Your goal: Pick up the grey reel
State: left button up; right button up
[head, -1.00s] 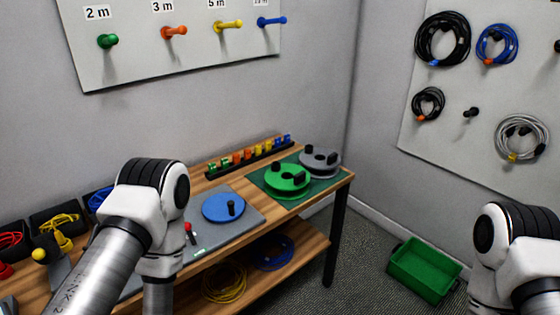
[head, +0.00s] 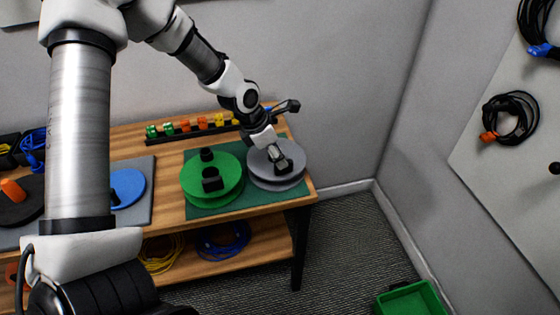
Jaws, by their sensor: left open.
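The grey reel (head: 263,176) lies flat at the right end of the bench, on a dark green mat (head: 222,205). A dark block-like handle (head: 287,165) stands on its top face. My left gripper (head: 277,157) reaches in from above and behind, with its fingertips over the reel close to this handle. It is open. I cannot tell whether the fingers touch the handle or straddle it. The gripper hides part of the reel's top. My right gripper is out of view.
A green reel (head: 228,182) lies close on the left of the grey one. A rack of coloured pieces (head: 203,124) runs along the back edge. A blue disc (head: 127,188) lies further left. A green crate (head: 410,300) stands on the floor at right.

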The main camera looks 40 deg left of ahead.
aim_at(284, 172)
pick_arm(q)
jog(key=shift+s+d+f+b, duration=0.1)
jog(key=shift+d+f+b, duration=0.1)
jog(key=shift+f+b, duration=0.35)
jog(key=shift+s+d+f+b, duration=0.15)
jog(key=shift+f+b, duration=0.2)
jog(key=shift+f, duration=0.3)
jog(key=shift+w+d+f+b, duration=0.25)
jog(key=shift+w+f+b, duration=0.15)
jog(key=shift+f, duration=0.1)
jog(key=shift+w+d+f+b, duration=0.2)
jog(key=shift+w+f+b, duration=0.2)
jog(key=shift+f, duration=0.1)
jog(key=shift+w, duration=0.1)
jog(key=shift+r, duration=0.15)
jog(key=shift+s+a, duration=0.1)
jog(key=shift+s, duration=0.1)
jog(key=c, duration=0.3)
grip_shut()
jog(key=shift+r, duration=0.15)
